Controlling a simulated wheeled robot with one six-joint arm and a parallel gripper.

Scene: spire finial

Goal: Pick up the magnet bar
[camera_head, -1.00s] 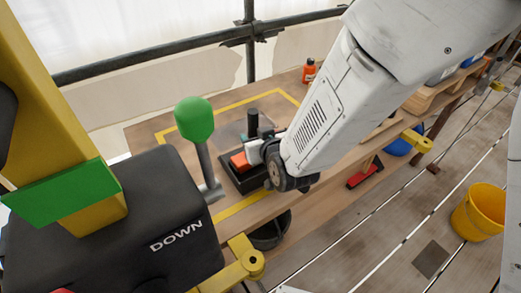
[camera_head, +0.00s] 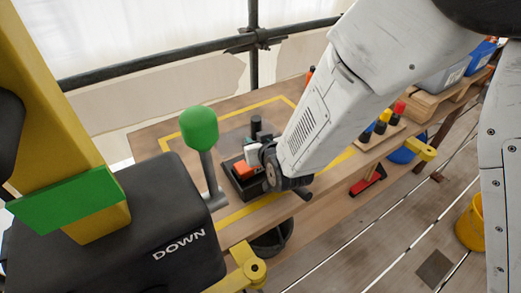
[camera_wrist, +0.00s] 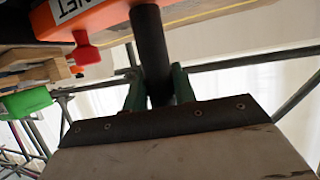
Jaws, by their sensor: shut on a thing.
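The magnet bar is an orange bar with a white label ending in "NET" (camera_wrist: 95,14) at the top of the wrist view. A dark round handle runs down from it between the two green fingers of my gripper (camera_wrist: 157,82), which is shut on that handle. In the head view the orange bar (camera_head: 245,170) shows at a black open tray (camera_head: 236,186) on the wooden bench, with my wrist close on its right. The fingers are mostly hidden there, and I cannot tell whether the bar touches the tray.
A black post (camera_head: 256,123) rises behind the tray. A green-knobbed lever (camera_head: 199,130) on a black "DOWN" box (camera_head: 150,235) stands at the left. Several coloured pegs (camera_head: 383,120) stand on the bench to the right. A yellow bucket (camera_head: 468,222) is on the floor.

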